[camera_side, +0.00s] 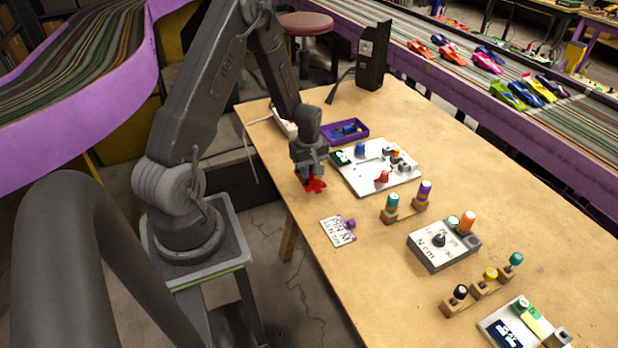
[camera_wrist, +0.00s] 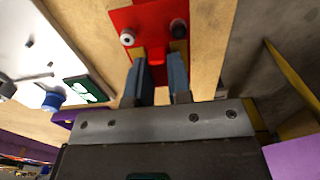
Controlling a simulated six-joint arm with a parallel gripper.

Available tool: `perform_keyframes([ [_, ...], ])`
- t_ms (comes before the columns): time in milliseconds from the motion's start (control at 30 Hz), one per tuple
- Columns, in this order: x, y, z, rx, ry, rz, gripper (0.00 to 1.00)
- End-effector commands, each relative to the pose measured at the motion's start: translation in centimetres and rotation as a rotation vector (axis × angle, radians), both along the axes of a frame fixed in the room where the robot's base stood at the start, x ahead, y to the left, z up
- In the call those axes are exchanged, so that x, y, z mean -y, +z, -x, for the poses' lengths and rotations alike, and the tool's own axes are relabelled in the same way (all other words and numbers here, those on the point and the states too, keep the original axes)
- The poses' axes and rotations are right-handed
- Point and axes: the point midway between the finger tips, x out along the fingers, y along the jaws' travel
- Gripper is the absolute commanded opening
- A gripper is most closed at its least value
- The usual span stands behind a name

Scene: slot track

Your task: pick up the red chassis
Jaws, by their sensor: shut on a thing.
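The red chassis (camera_side: 315,186) is at the left edge of the wooden table, under my gripper (camera_side: 311,176). In the wrist view the chassis (camera_wrist: 148,18) is a flat red part with two round metal pieces on it. My gripper's two blue-grey fingers (camera_wrist: 157,70) are shut on a narrow red part of the chassis. The gripper body hides part of the chassis in both views. I cannot tell whether the chassis touches the table.
A white board (camera_side: 352,180) with small parts lies right of my gripper, with a purple tray (camera_side: 361,132) behind it. A small white card (camera_side: 336,232), bottle stands (camera_side: 404,214) and a grey-white box (camera_side: 426,251) stand nearer the front. Bare table (camera_side: 345,285) lies at the front left.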

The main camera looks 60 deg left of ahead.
Motion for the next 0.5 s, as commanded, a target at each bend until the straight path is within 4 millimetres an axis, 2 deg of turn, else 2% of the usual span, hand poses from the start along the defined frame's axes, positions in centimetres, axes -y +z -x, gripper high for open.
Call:
perform_keyframes([
  [33, -0.3, 1.0, 0.5, 0.002, 0.004, -0.002, 0.00],
  [300, -3.5, 4.6, 6.0, 0.001, 0.008, -0.002, 0.00],
  [500, -5.0, 6.5, 8.8, 0.001, 0.005, -0.001, 0.00],
])
